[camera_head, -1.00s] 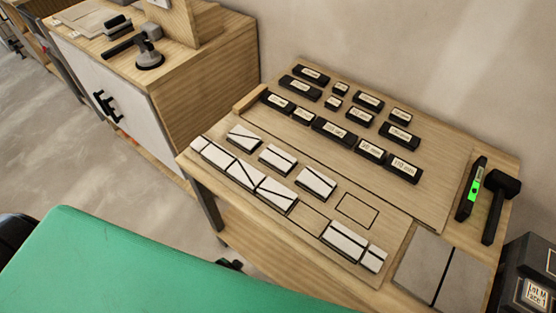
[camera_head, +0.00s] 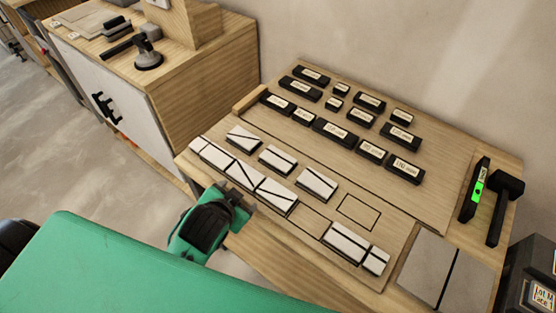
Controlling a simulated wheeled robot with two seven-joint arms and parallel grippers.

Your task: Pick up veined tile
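White tiles with dark vein lines lie on the wooden board (camera_head: 300,228) on the table. Three stand apart in an upper row: a left tile (camera_head: 243,138), a middle tile (camera_head: 277,158) and a right tile (camera_head: 316,183). A front row has several tiles at its left, including one with a diagonal vein (camera_head: 275,195), and a pair (camera_head: 345,242) at its right. Which one is the named veined tile I cannot tell. My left gripper (camera_head: 246,196) is at the table's front edge, just before the front row, apparently touching no tile. Its fingers are too small and dark to read. My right gripper is out of view.
Black labelled blocks (camera_head: 333,132) fill the back of the table. A green-marked level (camera_head: 475,190) and a black mallet (camera_head: 502,208) lie at the right, behind grey slabs (camera_head: 430,265). An outlined square (camera_head: 358,211) is empty. A wooden cabinet (camera_head: 205,85) stands left.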

